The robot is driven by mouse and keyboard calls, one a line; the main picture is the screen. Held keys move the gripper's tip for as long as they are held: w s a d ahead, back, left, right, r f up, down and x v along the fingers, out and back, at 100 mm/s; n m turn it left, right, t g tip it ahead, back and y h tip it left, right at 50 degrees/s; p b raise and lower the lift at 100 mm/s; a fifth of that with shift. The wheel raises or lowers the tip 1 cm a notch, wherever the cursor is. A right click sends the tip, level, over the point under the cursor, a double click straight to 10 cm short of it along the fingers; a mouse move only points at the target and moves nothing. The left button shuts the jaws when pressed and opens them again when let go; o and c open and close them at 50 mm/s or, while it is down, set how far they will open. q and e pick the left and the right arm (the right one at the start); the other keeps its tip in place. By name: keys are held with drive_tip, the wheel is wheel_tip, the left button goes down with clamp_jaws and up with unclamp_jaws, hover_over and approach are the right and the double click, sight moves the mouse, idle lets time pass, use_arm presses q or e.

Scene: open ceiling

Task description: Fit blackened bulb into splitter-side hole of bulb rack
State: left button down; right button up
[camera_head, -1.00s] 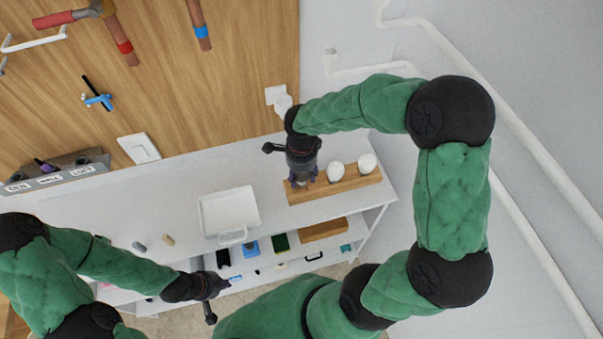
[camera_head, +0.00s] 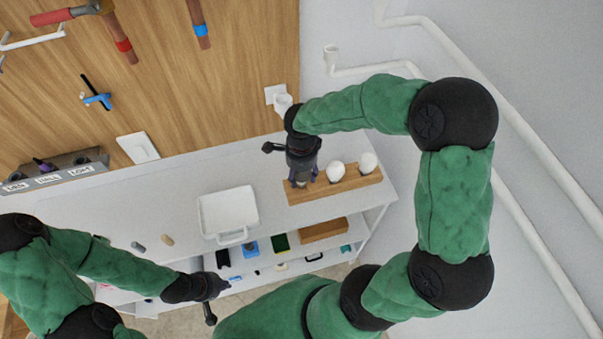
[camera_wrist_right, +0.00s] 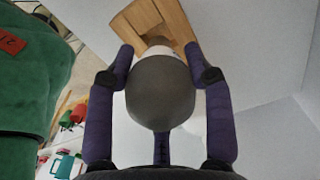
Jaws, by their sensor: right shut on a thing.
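The wooden bulb rack (camera_head: 345,188) lies on the white bench top, and its end also shows in the right wrist view (camera_wrist_right: 172,18). Two white bulbs, a nearer one (camera_head: 336,172) and a farther one (camera_head: 368,162), stand in its middle and right part. My right gripper (camera_head: 300,181) points down at the rack's left end. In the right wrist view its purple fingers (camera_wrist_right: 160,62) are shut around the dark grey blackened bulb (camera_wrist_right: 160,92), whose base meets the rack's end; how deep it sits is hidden. My left gripper (camera_head: 212,298) hangs low before the bench; its fingers are unclear.
A white tray (camera_head: 228,207) stands left of the rack on the bench. Lower shelves hold a wooden block (camera_head: 323,229) and several small items. A wall socket with a white plug-in piece (camera_head: 281,98) is behind my right wrist. White pipes run along the right wall.

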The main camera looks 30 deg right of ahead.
sight(301, 181)
drive_tip(key=shift+b, duration=0.4)
idle(0.7)
drive_tip(key=shift+f+b, duration=1.65)
drive_tip(key=shift+f, duration=0.05)
drive_tip(key=o, duration=1.2)
drive_tip(key=shift+o, duration=0.2)
wheel_tip(301, 181, up, 12)
drive_tip(key=shift+f, duration=0.1)
